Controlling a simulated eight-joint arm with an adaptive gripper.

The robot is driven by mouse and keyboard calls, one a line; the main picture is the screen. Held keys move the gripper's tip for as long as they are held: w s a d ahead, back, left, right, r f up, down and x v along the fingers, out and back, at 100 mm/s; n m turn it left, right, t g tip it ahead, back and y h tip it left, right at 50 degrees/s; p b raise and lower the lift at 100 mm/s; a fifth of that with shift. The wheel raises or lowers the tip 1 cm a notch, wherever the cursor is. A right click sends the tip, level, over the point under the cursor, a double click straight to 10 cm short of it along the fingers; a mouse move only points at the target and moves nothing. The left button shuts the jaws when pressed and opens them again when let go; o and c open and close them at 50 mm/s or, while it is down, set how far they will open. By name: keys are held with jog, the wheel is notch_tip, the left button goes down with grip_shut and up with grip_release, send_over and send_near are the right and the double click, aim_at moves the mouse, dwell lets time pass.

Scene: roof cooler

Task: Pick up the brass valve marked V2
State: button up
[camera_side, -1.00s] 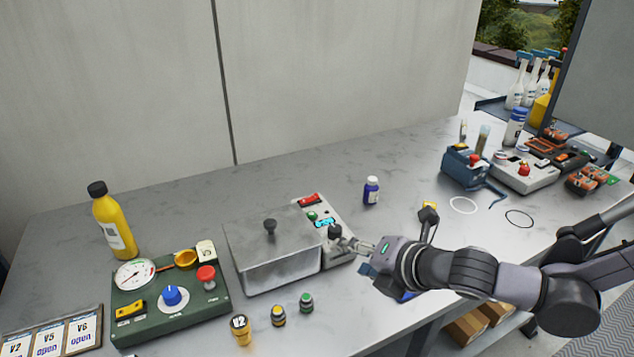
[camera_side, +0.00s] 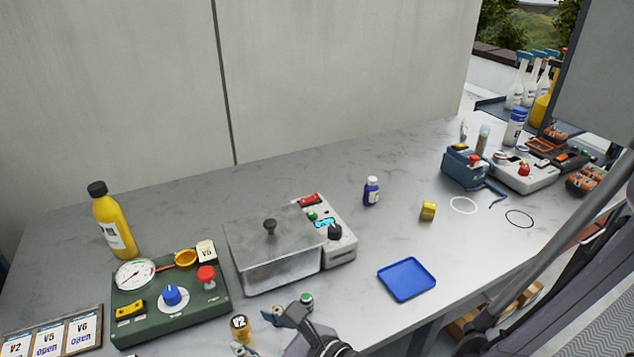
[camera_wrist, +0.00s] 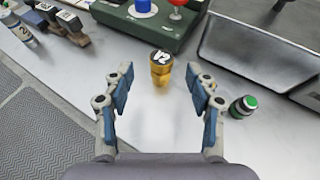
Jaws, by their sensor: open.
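The brass valve marked V2 (camera_side: 240,329) stands upright near the front edge of the bench, just right of the green gauge panel. My gripper (camera_wrist: 162,88) is open and empty, with one finger on each side of the valve's line. The valve appears just beyond the fingertips, with no contact visible. In the side view my gripper (camera_side: 262,334) is low at the front edge, its fingers right beside the valve.
A green-capped piece (camera_wrist: 243,106) stands close outside my right finger. The green gauge panel (camera_side: 150,325) and a lidded metal box (camera_side: 275,262) stand behind the valve. A blue tray (camera_side: 407,279) and yellow block (camera_side: 428,211) are farther right. Bench between tray and box is clear.

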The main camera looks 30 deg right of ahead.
aim_at(239, 322)
jog(key=shift+x, duration=2.9)
jog(key=shift+d+r, duration=0.1)
jog(key=shift+r, duration=0.1)
grip_shut()
